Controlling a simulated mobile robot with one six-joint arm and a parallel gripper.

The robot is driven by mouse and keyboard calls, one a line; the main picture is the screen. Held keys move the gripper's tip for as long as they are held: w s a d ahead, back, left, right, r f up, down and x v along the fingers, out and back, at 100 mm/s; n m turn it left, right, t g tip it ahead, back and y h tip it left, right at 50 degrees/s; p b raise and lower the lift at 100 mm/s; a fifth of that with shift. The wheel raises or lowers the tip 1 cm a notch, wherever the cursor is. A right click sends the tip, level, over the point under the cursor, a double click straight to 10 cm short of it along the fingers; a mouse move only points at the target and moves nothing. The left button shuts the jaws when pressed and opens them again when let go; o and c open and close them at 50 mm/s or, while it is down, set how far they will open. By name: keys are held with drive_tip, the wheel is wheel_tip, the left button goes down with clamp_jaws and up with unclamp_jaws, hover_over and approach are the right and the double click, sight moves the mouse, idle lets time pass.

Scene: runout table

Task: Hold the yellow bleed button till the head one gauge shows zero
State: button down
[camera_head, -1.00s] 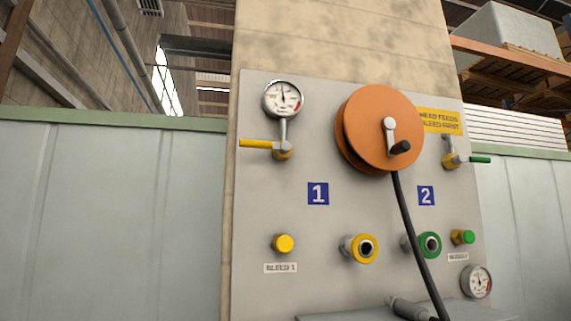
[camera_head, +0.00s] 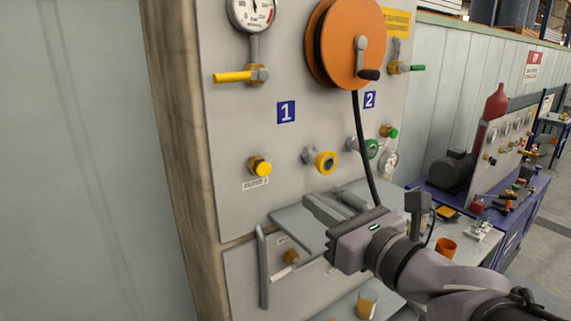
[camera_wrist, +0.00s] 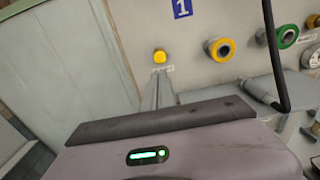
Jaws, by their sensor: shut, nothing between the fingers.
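The yellow bleed button (camera_head: 260,167) is on the grey panel above a small label, below the blue number 1 plate. It also shows in the wrist view (camera_wrist: 160,56), just beyond my fingertips. The head one gauge (camera_head: 252,12) is cut off by the top edge of the head view. Its needle points roughly upward, off the red part, but the exact reading is too small to tell. My gripper (camera_head: 308,199) is shut and empty, in front of the panel, lower right of the button and apart from it. Its fingers (camera_wrist: 158,88) point toward the button in the wrist view.
A yellow lever (camera_head: 235,76) lies crosswise below the gauge. A yellow-ringed coupling (camera_head: 326,162) and a green-ringed one sit right of the button. A black hose (camera_head: 362,150) hangs from the orange reel (camera_head: 345,45). A grey shelf (camera_head: 290,217) juts out below.

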sight(264, 166)
drive_tip(key=p+x, duration=0.1)
drive_tip(key=x, duration=1.3)
drive_tip(key=shift+a, duration=0.1)
drive_tip(key=shift+w+a, duration=0.4)
drive_tip(key=shift+w, duration=0.15)
drive_tip(key=shift+r, duration=0.4)
idle(0.6)
